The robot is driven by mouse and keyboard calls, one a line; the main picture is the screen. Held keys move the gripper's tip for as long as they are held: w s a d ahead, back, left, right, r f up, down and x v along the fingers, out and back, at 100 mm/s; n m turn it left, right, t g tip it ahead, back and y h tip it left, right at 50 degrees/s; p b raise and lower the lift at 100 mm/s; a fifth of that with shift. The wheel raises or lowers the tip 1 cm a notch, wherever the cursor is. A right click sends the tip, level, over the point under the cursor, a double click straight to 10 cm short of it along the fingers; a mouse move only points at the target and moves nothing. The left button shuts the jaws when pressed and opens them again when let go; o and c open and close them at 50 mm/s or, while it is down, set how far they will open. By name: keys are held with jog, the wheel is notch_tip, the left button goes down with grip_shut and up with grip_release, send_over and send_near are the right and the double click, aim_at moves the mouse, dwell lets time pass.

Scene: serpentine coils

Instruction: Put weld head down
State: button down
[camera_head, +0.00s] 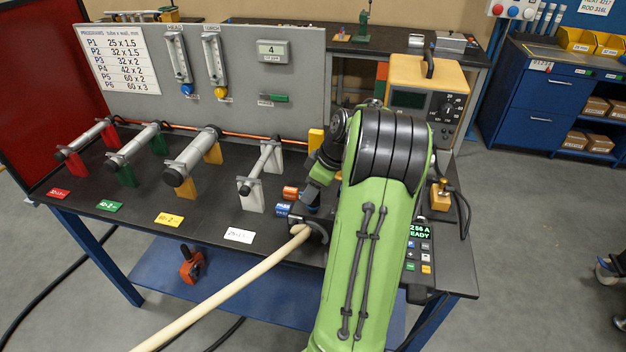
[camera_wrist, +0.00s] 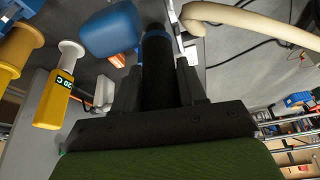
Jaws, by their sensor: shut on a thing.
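My gripper (camera_wrist: 157,88) is shut on the weld head's black cylindrical body (camera_wrist: 158,65), which stands between its two fingers in the wrist view. A blue band shows near the far end of the body. In the head view the dark, curved weld head (camera_head: 318,230) is beside my green arm, low over the front of the black bench (camera_head: 255,256). A thick beige hose (camera_head: 235,287) meets it and runs down to the left; it also shows in the wrist view (camera_wrist: 250,22). The arm hides my gripper in the head view. I cannot tell whether the weld head touches the bench.
Tubes on coloured supports (camera_head: 206,158) stand left, with a white tag (camera_head: 238,235) in front. Orange (camera_head: 291,192) and blue (camera_head: 283,210) pieces lie near the weld head. A yellow-framed power unit (camera_head: 425,95) stands behind my arm. A yellow gauge (camera_wrist: 55,100) is left in the wrist view.

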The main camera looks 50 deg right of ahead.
jog(key=shift+w+f, duration=0.1)
jog(key=shift+f, duration=0.1)
jog(key=c, duration=0.6)
grip_release()
jog(key=shift+c, duration=0.2)
jog(key=p+v, duration=0.3)
jog(key=v, duration=0.9)
jog(key=w+a+r+m+h, duration=0.1)
jog(key=w+a+r, duration=0.15)
jog(key=a, duration=0.95)
jog(key=w+a+r, duration=0.2)
jog(key=a+r, duration=0.1)
jog(key=a, duration=0.9)
jog(key=s+a+f+m+t, duration=0.1)
jog(key=s+a+f, duration=0.2)
jog(key=s+a, duration=0.8)
jog(key=shift+s+m, duration=0.4)
jog(key=shift+s, duration=0.35)
